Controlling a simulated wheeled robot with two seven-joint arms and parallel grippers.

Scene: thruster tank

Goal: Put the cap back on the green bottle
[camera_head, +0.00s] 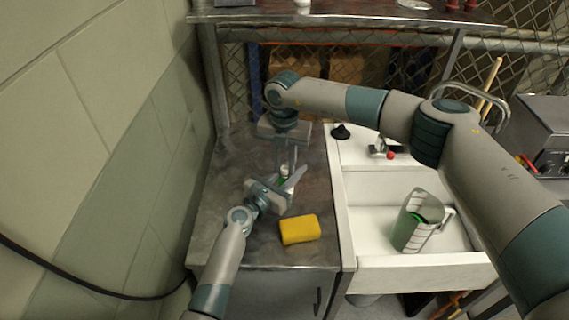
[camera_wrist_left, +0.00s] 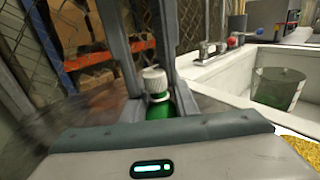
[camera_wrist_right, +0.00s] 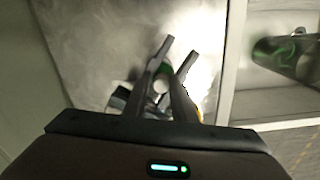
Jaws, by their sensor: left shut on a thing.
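The green bottle (camera_wrist_left: 160,109) stands upright on the steel counter at the left. My left gripper (camera_head: 283,184) is shut on it, low on its body. The ribbed white cap (camera_wrist_left: 154,79) is at the top of the bottle's neck in the left wrist view; I cannot tell whether it is fully seated. My right gripper (camera_head: 287,160) points down from above, its fingers apart on either side of the cap. The bottle also shows in the right wrist view (camera_wrist_right: 164,72), partly hidden by fingers. In the head view the grippers hide most of it.
A yellow sponge (camera_head: 300,229) lies on the counter in front of my left gripper. The white sink (camera_head: 370,240) to the right holds a clear jug (camera_head: 412,222) with something green. A wall closes off the left side.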

